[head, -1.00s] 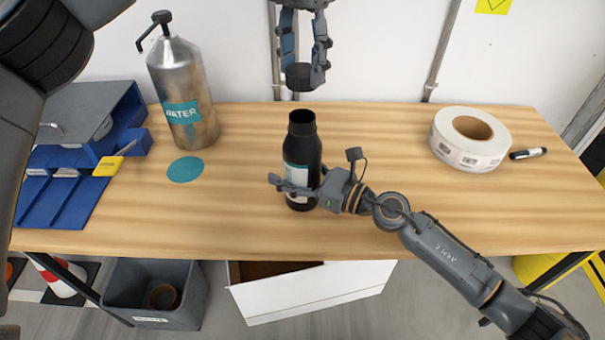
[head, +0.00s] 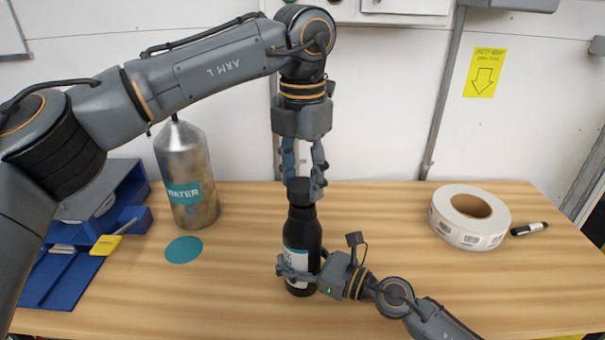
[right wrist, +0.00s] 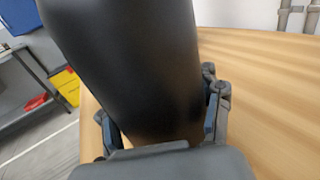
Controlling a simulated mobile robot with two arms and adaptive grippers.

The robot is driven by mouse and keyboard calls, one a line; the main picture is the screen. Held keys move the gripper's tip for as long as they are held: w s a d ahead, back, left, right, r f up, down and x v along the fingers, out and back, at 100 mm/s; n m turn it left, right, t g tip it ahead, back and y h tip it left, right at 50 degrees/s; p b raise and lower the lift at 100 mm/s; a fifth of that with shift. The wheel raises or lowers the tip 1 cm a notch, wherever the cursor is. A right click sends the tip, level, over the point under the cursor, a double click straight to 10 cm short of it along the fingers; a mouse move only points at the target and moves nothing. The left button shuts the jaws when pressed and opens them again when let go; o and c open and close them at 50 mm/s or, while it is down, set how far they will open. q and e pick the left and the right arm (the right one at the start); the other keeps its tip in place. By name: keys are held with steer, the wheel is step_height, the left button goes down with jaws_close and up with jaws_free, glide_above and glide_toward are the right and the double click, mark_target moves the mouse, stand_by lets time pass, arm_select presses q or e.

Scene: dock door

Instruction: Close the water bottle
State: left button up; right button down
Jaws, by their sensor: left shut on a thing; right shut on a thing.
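The black water bottle (head: 303,234) with a pale label stands upright on the table in the head view. My right gripper (head: 298,275) is shut around its lower body; the bottle fills the middle of the right wrist view (right wrist: 125,65) between the fingers (right wrist: 160,130). My left gripper (head: 304,178) points down from above, shut on the black cap (head: 299,191). The cap is right at the bottle's mouth, in line with the neck, and hides the opening. I cannot tell whether it is seated or threaded.
A metal WATER canister (head: 187,172) and a teal disc (head: 184,250) are on the left, beside a blue organiser (head: 118,207) with a yellow item. A label roll (head: 470,217) and a black marker (head: 529,229) lie at right. Bare wooden table (head: 385,225) lies between.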

stand_by(0.5)
arm_select(q)
steer(key=shift+f, duration=0.9)
steer(key=shift+f, duration=0.55)
